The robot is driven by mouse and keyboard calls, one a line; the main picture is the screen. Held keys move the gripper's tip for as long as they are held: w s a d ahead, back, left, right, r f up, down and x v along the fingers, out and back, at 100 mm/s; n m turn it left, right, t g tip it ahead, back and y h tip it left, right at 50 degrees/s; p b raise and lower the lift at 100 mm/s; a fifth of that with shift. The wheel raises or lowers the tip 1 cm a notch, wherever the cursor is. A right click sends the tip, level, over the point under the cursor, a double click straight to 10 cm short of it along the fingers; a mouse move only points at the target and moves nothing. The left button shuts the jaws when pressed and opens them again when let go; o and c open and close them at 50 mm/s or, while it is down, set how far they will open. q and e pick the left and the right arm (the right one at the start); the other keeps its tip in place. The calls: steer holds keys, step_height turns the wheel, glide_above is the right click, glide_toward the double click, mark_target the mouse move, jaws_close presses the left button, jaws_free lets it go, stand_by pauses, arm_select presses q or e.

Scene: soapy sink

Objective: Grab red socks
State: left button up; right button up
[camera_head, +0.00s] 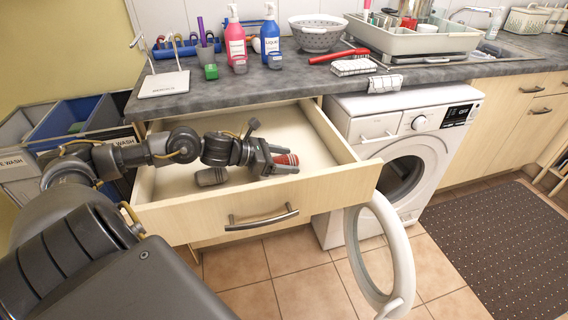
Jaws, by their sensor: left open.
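Rolled red socks (287,160) lie in the open wooden drawer (340,182), near its front right part. My left gripper (283,160) reaches into the drawer from the left, with its open fingers around or just over the socks. The fingers hide part of the socks, and I cannot tell whether they touch them. A grey rolled item (211,176), perhaps another pair of socks, lies in the drawer below my left wrist. My right gripper is not in view.
A white washing machine (400,135) stands right of the drawer with its round door (398,262) swung open. The grey countertop (270,88) above holds soap bottles, a colander (318,36) and a dish rack (415,40). Laundry bins (70,125) stand at left.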

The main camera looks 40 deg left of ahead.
mark_target(289, 158)
arm_select(q)
steer(key=c, duration=1.1)
steer(key=shift+o, duration=0.2)
steer(key=shift+r, duration=0.15)
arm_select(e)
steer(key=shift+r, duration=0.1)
